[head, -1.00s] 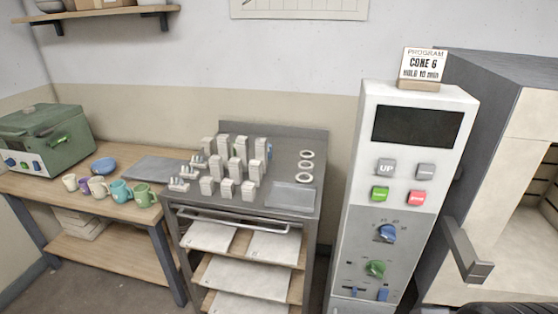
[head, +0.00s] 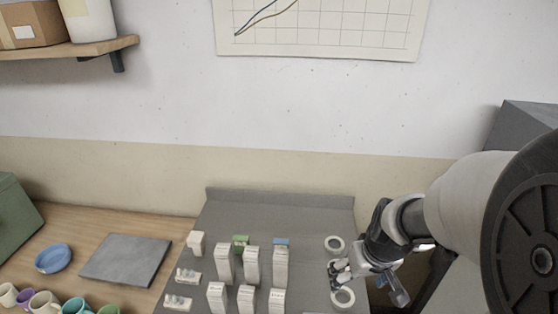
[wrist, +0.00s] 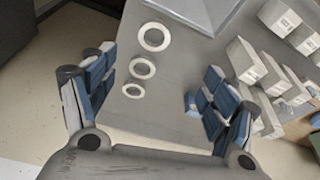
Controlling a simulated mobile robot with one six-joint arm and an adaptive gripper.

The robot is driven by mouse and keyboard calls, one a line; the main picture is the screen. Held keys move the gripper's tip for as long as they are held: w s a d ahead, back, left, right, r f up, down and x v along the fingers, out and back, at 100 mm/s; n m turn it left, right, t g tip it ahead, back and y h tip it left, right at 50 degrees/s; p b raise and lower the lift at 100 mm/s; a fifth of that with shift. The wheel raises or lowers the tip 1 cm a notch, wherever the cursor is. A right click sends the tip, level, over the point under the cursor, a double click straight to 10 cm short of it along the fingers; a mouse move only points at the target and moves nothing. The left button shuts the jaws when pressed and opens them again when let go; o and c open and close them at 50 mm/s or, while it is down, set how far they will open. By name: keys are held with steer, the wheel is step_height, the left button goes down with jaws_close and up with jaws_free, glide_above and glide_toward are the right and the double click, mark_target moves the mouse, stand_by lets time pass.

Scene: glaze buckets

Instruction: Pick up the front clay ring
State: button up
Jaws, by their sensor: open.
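Three white rings lie in a row on the grey metal top. The front clay ring (head: 343,298) is lowest in the head view. In the wrist view the front ring (wrist: 154,37) looks largest and lies highest, beside the grey tray. The back ring (head: 334,244) shows in the head view, and in the wrist view it is the smallest ring (wrist: 132,91). The middle ring (wrist: 142,68) is largely hidden by my gripper (head: 342,272) in the head view. My gripper's blue-padded fingers (wrist: 152,87) are wide apart and empty, above the row.
White labelled blocks (head: 252,266) stand left of the rings, close to one finger in the wrist view. A grey tray (wrist: 197,10) lies past the front ring. Mugs (head: 42,302), a blue bowl (head: 53,258) and a grey slab (head: 125,260) are on the wooden table.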

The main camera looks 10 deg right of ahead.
steer(key=b, duration=0.4)
glide_toward(341, 298)
steer(key=shift+s+a+f, duration=0.15)
steer(key=shift+s+f, duration=0.15)
steer(key=shift+w+b+x, duration=0.15)
steer(key=shift+b+x, duration=0.55)
steer(key=shift+x, duration=0.85)
steer(key=shift+w+b+x, duration=0.2)
steer(key=shift+b+x, duration=0.45)
steer(key=shift+x, duration=0.85)
steer(key=shift+r, duration=0.15)
steer(key=shift+c, duration=0.6)
steer(key=c, duration=1)
steer(key=shift+r, duration=0.1)
steer(key=shift+c, duration=0.2)
